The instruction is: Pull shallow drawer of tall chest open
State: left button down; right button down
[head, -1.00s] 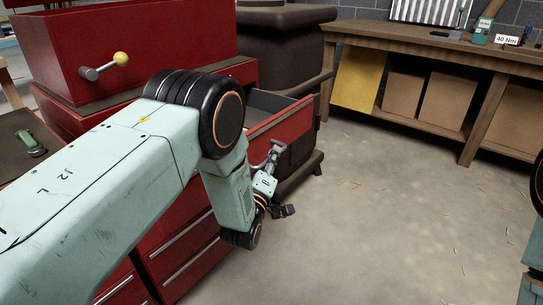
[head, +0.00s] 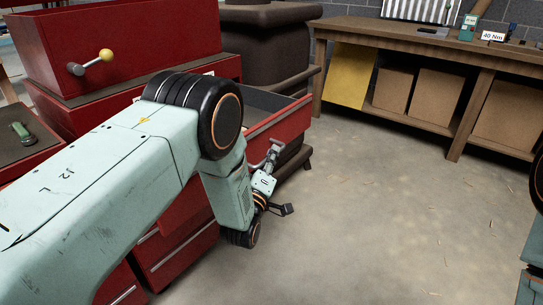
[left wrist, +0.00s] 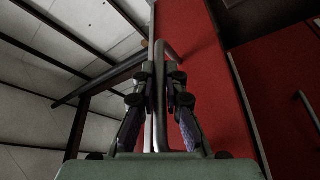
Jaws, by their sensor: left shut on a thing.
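The tall red chest (head: 190,275) stands at the left in the head view. Its shallow drawer (head: 292,122) is pulled partly out, and its grey inside shows behind the red front. My left gripper (head: 272,156) is at the drawer's front, partly hidden by my own wrist. In the left wrist view the two fingers (left wrist: 159,95) are closed around a metal bar handle (left wrist: 160,125). The red drawer front (left wrist: 198,75) is right beside it. Part of my right arm shows at the right edge of the head view, but its gripper does not.
A dark stove-like block (head: 265,45) stands behind the drawer. A wooden workbench (head: 400,38) with boxes below is at the back right. A red box with a yellow-knobbed lever (head: 106,55) is at the upper left.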

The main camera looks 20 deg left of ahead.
pick_arm(q)
jog(key=shift+d, duration=0.1)
dwell(0.3)
jog(key=c, duration=1.4)
grip_release()
jog(key=v, duration=1.2)
